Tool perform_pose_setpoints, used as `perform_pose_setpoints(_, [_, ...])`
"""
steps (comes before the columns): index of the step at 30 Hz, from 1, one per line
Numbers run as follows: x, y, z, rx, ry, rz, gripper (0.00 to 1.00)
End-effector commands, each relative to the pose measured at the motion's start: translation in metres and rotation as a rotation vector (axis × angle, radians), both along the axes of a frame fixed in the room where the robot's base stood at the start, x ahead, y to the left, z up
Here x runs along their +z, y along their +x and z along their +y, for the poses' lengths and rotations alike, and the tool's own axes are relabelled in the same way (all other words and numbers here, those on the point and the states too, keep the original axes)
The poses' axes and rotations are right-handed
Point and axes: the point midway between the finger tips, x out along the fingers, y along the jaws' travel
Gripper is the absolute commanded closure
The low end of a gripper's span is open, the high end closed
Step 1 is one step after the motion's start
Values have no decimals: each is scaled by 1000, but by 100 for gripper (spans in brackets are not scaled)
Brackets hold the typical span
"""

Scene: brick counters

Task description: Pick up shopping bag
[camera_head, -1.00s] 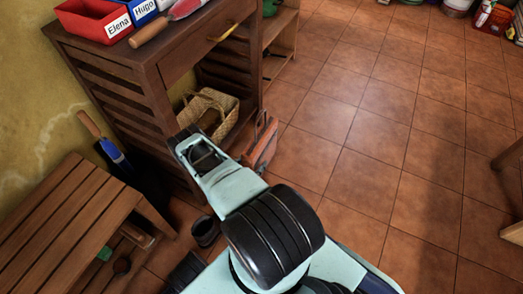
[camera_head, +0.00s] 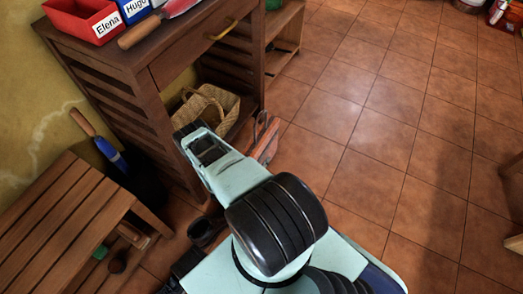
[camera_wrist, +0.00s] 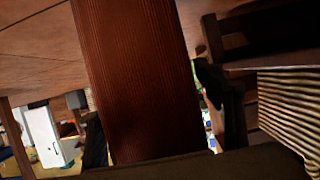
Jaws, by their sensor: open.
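A woven straw bag or basket with looped handles (camera_head: 222,104) stands on the low shelf under the brown wooden table; it looks like the shopping bag. Its ribbed weave seems to show at the right of the wrist view (camera_wrist: 288,105). My gripper (camera_head: 184,130) is at the end of my pale arm, at the table's front left leg, close to the bag in the picture. It is open with nothing seen in it; its fingers are mostly hidden in the head view. I cannot tell whether it touches the leg or the bag.
The wooden table (camera_head: 160,48) has a thick leg, which fills the wrist view's middle (camera_wrist: 135,75). An orange-brown object (camera_head: 266,140) leans beside the shelf. The tiled floor (camera_head: 375,150) is clear at right.

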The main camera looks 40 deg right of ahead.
Motion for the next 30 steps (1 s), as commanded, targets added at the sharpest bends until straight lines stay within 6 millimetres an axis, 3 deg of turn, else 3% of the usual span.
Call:
perform_pose_setpoints(5, [0,0,0,0,0,0,39])
perform_pose_setpoints(20, [1,0,0,0,-2,-1,94])
perform_pose_setpoints(30, [4,2,-2,1,-2,-1,95])
